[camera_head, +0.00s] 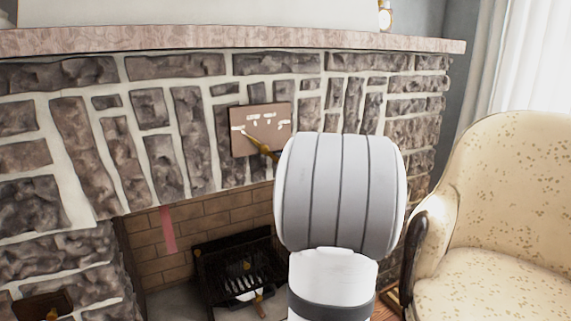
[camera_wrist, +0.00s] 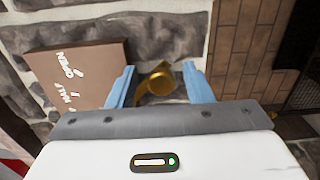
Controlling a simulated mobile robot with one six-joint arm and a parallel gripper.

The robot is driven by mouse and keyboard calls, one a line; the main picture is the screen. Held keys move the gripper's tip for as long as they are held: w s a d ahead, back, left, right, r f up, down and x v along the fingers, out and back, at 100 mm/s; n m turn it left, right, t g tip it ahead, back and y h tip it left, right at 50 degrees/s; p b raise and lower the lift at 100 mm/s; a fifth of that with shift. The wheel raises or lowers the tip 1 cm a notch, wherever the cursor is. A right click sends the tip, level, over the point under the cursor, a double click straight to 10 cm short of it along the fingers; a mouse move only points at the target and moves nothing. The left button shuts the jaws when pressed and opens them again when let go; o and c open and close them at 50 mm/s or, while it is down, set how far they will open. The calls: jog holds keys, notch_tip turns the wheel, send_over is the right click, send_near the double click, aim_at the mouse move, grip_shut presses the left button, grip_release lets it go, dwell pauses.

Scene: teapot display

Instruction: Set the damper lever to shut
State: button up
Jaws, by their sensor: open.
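The damper's brown plate (camera_head: 262,124) is on the stone chimney front, with white lettering. In the wrist view the plate (camera_wrist: 85,72) is at left, turned sideways; "OPEN" is readable and the other marks are less clear. The brass damper lever (camera_head: 258,144) slants down and right across the plate's lower part, its end hidden behind my arm. In the wrist view the lever's round brass end (camera_wrist: 160,78) lies between the blue fingers of my gripper (camera_wrist: 160,68). My gripper is open, with gaps on both sides of the lever end. Which mark the lever points to is unclear.
A black grate (camera_head: 240,275) stands in the brick firebox under the plate, with a reddish strip (camera_head: 168,230) hanging at its left. The stone mantel (camera_head: 230,40) juts out above. A cream armchair (camera_head: 510,190) stands close on the right of my arm.

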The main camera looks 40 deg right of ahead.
jog(key=p+v, duration=0.1)
jog(key=v, duration=0.4)
jog(key=shift+s, duration=0.3)
jog(key=shift+a+r, duration=0.1)
jog(key=shift+r, duration=0.05)
